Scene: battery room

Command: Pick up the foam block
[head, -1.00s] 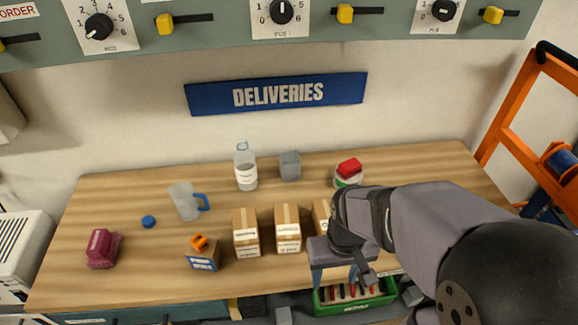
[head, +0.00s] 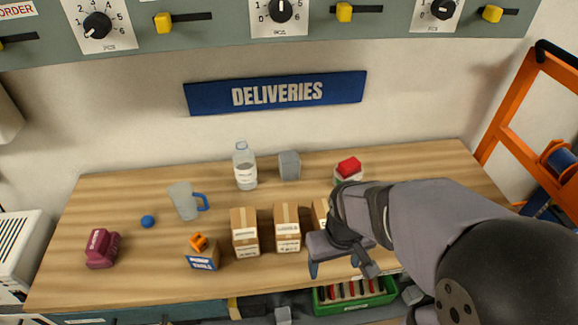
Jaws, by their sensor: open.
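A plain grey block (head: 290,166), which looks like the foam block, stands at the back of the wooden table, right of a clear bottle (head: 245,166). My gripper (head: 335,268) is open and empty over the table's front edge, right of the cardboard boxes. It is well in front of the grey block and apart from it. My arm partly hides a third box (head: 321,213) and the table's right side.
Two cardboard boxes (head: 245,232) (head: 287,228) stand mid-table. A mug (head: 185,201), blue ball (head: 148,221) and maroon object (head: 102,248) are left. A red-topped item (head: 348,169) is right of the block. A green crate (head: 355,304) sits below the front edge.

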